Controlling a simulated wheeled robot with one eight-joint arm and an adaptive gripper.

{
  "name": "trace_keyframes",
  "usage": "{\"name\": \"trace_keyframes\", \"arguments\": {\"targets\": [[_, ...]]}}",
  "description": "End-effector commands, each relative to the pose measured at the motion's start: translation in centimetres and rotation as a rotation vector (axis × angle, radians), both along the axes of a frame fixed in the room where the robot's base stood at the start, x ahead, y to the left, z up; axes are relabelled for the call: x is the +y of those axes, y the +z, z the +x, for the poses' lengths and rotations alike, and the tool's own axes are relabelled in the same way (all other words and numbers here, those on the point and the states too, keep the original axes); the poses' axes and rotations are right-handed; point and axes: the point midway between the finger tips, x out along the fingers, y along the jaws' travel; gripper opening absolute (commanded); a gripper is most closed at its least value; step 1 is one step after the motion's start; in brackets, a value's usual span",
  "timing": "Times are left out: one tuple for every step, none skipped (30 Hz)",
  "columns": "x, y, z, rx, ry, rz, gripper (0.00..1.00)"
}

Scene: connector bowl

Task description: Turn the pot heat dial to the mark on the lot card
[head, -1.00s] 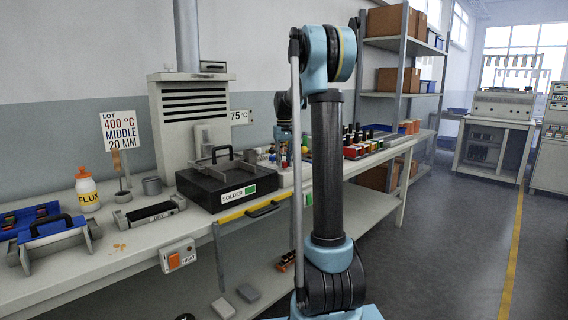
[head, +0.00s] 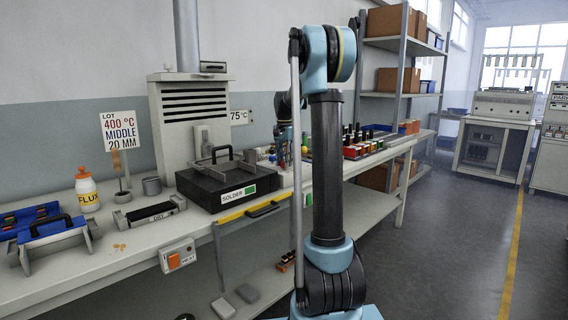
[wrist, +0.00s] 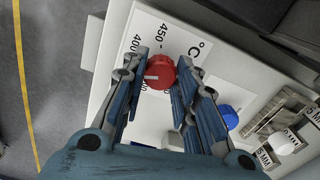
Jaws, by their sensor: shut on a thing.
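The red dial (wrist: 161,72) stands on a white scale plate (wrist: 178,37) marked °C in the wrist view. "450" and "400" can be read; another number is partly hidden beside the dial. A short white line on the dial points to the picture's left. My gripper (wrist: 160,76) is shut on the dial, one finger on each side. In the head view my gripper (head: 284,149) is small above the bench, and the dial cannot be made out. The lot card (head: 128,131) reads 400 °C, MIDDLE, 20 MM. The solder pot (head: 208,192) stands left of my arm.
A blue knob (wrist: 229,117) sits close to my right finger in the wrist view. A white knob (wrist: 284,142) and "5 MM" labels lie farther right. The flux bottle (head: 87,190) and several coloured bottles (head: 357,143) stand on the bench. The floor at right is clear.

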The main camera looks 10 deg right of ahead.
Motion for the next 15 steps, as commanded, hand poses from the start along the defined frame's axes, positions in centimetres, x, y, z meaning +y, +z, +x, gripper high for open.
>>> {"name": "trace_keyframes", "arguments": {"targets": [[0.06, 0.09, 0.32, -0.007, -0.043, 0.001, 0.03], [0.07, 0.09, 0.32, -0.007, -0.071, 0.001, 0.03], [0.07, 0.09, 0.32, -0.007, -0.109, 0.001, 0.03], [0.07, 0.09, 0.32, -0.007, -0.137, 0.001, 0.03], [0.07, 0.09, 0.32, -0.007, -0.166, 0.001, 0.03], [0.08, 0.09, 0.32, -0.006, -0.203, 0.002, 0.03], [0.09, 0.09, 0.32, -0.006, -0.231, 0.002, 0.03], [0.09, 0.09, 0.32, -0.006, -0.258, 0.002, 0.03], [0.09, 0.09, 0.32, -0.006, -0.294, 0.002, 0.03], [0.1, 0.09, 0.32, -0.006, -0.32, 0.002, 0.03], [0.1, 0.09, 0.32, -0.007, -0.346, 0.002, 0.03], [0.1, 0.09, 0.32, -0.007, -0.378, 0.002, 0.03], [0.12, 0.09, 0.32, -0.006, -0.403, 0.003, 0.03], [0.12, 0.09, 0.32, -0.006, -0.425, 0.003, 0.03], [0.12, 0.09, 0.32, -0.006, -0.454, 0.003, 0.03]]}}
